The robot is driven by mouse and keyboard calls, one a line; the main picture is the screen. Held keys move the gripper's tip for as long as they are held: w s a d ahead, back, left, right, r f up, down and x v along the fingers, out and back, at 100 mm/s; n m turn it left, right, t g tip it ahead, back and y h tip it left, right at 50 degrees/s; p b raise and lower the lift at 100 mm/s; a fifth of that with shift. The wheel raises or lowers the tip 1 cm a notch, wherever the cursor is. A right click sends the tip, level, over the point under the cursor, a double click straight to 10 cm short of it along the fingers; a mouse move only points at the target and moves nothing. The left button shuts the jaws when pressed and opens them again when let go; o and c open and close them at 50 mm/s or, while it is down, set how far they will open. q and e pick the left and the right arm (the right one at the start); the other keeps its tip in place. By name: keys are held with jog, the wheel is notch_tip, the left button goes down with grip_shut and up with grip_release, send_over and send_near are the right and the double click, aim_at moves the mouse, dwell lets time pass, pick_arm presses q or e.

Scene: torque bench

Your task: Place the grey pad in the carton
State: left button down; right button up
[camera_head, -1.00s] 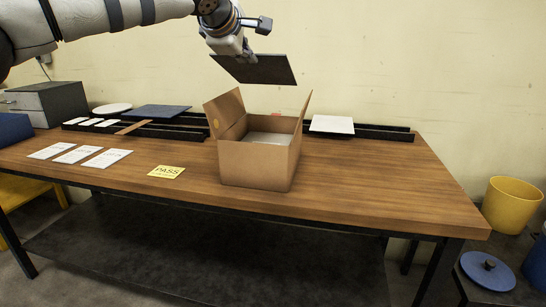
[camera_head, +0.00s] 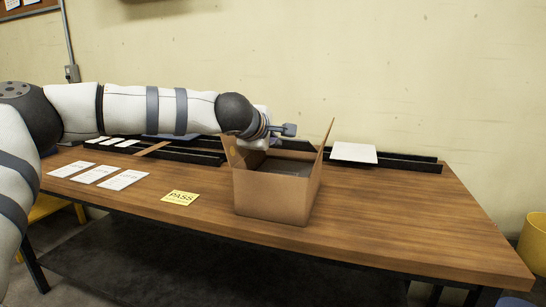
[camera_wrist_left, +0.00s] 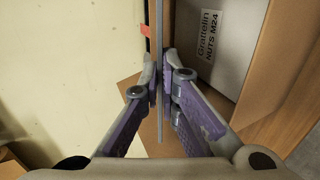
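The carton (camera_head: 272,195) stands open on the bench, flaps up. In the left wrist view the pad (camera_wrist_left: 159,30) is edge-on, a thin strip between the fingers. My left gripper (camera_wrist_left: 159,82) is shut on the pad's edge. In the head view my left gripper (camera_head: 258,143) is at the carton's back left, its fingertips partly hidden by a flap. A pale box with printed lettering (camera_wrist_left: 215,45) lies inside the carton. My right gripper is not in view.
A yellow PASS card (camera_head: 180,198) and white cards (camera_head: 97,172) lie left of the carton. Black rails (camera_head: 400,163) run along the back, with a white plate (camera_head: 354,152) on them at right. The bench's right front is clear.

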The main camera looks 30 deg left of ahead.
pick_arm(q)
jog(key=shift+f, duration=1.35)
jog(key=shift+f, duration=0.6)
jog(key=c, duration=1.8)
grip_release()
